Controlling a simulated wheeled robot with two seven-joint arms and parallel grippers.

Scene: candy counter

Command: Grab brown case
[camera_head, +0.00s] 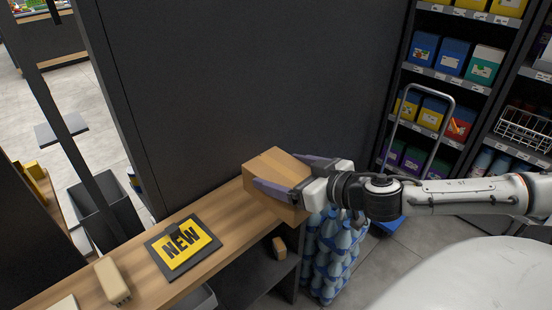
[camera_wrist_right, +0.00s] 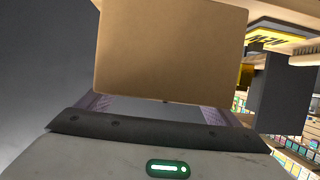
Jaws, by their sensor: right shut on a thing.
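The brown case (camera_head: 274,166) is a plain cardboard box at the right end of the wooden counter in the head view. My right gripper (camera_head: 285,182) reaches in from the right and is shut on the case, one purple finger on its far side and one on its near side. In the right wrist view the case (camera_wrist_right: 172,50) fills the top middle, between the fingers (camera_wrist_right: 160,106). Whether its base touches the counter is hard to tell. My left gripper is not in view.
A yellow "NEW" sign (camera_head: 183,246) lies on the wooden counter (camera_head: 143,268), with a small beige block (camera_head: 112,281) nearer. A dark wall (camera_head: 245,80) stands behind. Blue bottles (camera_head: 332,250) stand below my right gripper. A metal-handled cart (camera_head: 423,130) and stocked shelves (camera_head: 450,75) are at right.

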